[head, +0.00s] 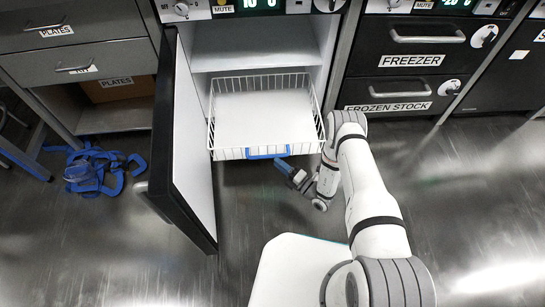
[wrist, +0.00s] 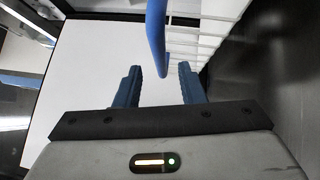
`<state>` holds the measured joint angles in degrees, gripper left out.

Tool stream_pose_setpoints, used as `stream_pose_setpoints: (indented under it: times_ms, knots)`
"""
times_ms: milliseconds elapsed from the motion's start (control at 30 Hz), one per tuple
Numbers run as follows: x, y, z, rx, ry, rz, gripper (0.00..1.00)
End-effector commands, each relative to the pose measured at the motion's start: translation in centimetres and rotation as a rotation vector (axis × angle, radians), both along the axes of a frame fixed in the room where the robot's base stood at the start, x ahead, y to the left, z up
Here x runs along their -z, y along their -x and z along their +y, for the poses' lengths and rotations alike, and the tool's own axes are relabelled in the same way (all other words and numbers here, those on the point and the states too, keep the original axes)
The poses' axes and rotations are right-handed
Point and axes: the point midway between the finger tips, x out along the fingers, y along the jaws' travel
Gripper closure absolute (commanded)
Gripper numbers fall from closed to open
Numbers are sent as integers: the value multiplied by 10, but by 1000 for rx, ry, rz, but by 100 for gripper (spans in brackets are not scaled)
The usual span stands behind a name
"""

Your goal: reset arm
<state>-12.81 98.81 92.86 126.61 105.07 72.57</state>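My gripper (head: 290,170) is low in front of the open cabinet, just below and right of the blue handle (head: 268,153) on a white wire basket (head: 217,140). In the wrist view my gripper (wrist: 160,75) has its two blue fingers apart with a gap between them. The blue handle (wrist: 155,35) shows ahead of the fingers, near the middle of the gap. I see no grip on it; whether any part of it lies between the fingertips is hard to tell. My white arm (head: 370,200) reaches down at the right of the basket.
The cabinet's door (head: 185,150) stands open on the left. The basket is pulled out and looks empty. A freezer drawer (head: 410,61) and a frozen stock drawer (head: 400,92) are shut on the right. Blue straps or tubing (head: 100,168) lie on the floor at left. Floor at right is clear.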

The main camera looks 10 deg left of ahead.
Motion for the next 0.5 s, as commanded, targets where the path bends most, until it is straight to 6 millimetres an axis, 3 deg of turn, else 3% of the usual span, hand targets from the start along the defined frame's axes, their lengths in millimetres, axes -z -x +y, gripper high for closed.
stream_pose_setpoints:
  times_ms: [200,500]
  knots:
    - [3,10,-21,0,0,1,64]
    - [4,12,-22,-2,0,0,64]
